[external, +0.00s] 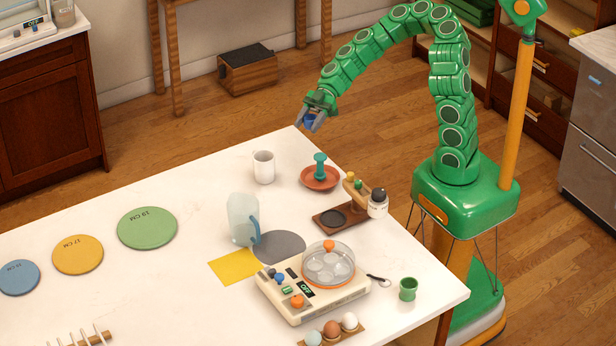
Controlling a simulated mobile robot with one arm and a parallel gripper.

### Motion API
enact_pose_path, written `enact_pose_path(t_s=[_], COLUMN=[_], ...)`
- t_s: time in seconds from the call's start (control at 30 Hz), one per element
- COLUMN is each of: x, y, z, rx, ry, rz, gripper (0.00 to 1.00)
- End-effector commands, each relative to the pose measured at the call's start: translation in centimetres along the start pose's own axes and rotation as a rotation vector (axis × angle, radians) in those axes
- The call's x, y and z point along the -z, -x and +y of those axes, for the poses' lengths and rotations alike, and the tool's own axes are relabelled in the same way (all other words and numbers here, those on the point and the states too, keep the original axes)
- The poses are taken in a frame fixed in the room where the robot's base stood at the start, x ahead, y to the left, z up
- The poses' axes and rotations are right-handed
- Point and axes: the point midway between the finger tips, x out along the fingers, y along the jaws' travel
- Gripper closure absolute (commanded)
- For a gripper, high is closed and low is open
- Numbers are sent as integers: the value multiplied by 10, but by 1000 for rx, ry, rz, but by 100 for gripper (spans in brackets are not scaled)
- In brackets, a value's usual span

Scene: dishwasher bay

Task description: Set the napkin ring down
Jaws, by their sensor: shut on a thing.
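My gripper (315,122) is shut on the napkin ring (309,119), which shows as a small blue piece between the fingers. The fingers partly hide it. The gripper points down near the far corner of the white table (190,203), seemingly above it; I cannot tell the exact height or whether the ring is over the tabletop or just past its edge.
A white mug (264,167), a red dish with a teal stand (320,170) and a brown coffee stand (342,217) are nearest. A clear pitcher (242,219) and an egg cooker (310,295) stand nearer the front. The table's far corner looks bare.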

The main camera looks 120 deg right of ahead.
Motion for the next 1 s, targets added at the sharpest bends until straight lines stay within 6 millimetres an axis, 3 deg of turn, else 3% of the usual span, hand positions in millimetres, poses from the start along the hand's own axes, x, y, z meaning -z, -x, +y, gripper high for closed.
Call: enact_pose_path(t_s=[0.5, 1.0], x=[-35, -58], y=[-42, -61], z=[43, 58], rx=[1, 2], ry=[-3, -5], rz=[-2, 0], gripper=[78, 78])
